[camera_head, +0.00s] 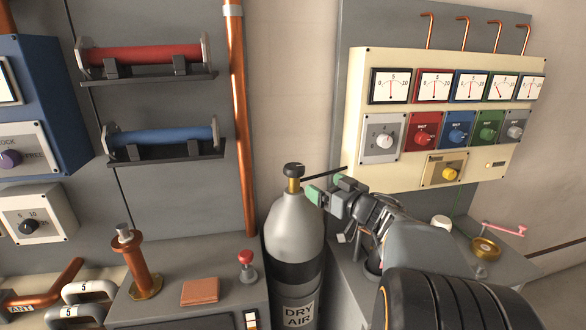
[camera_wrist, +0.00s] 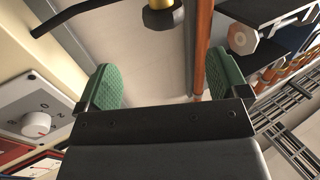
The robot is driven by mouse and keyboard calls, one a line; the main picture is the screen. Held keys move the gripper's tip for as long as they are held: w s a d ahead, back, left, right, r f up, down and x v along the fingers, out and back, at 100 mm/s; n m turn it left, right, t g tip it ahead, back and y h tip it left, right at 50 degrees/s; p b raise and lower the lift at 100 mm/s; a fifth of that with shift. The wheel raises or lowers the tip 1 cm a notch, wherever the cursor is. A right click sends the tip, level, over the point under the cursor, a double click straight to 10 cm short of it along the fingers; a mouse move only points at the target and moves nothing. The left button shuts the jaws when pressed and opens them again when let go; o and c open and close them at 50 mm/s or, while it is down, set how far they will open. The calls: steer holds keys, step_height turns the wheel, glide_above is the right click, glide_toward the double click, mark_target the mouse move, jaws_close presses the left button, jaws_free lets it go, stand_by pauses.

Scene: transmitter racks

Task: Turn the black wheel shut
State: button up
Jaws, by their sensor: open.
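The black wheel (camera_head: 293,170) sits on the brass valve (camera_head: 293,185) at the top of a grey gas cylinder (camera_head: 296,228) labelled DRY AIR. In the wrist view the black wheel (camera_wrist: 160,18) shows at the top middle, beyond the fingertips. My gripper (camera_head: 325,190) is just right of the wheel and slightly lower in the head view, apart from it. Its two green-padded fingers (camera_wrist: 163,85) are spread with nothing between them.
A thin black rod (camera_head: 325,174) runs right from near the wheel, above my gripper. A copper pipe (camera_head: 240,130) stands behind left. A cream meter panel (camera_head: 440,120) is at right. A red button (camera_head: 246,258) stands on the bench left of the cylinder.

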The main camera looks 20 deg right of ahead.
mark_target(293, 169)
steer(key=shift+y, duration=0.3)
steer(key=p+x, duration=0.2)
steer(key=x, duration=1.1)
steer(key=shift+w+a, duration=0.1)
steer(key=shift+w, duration=0.2)
steer(key=c, duration=0.9)
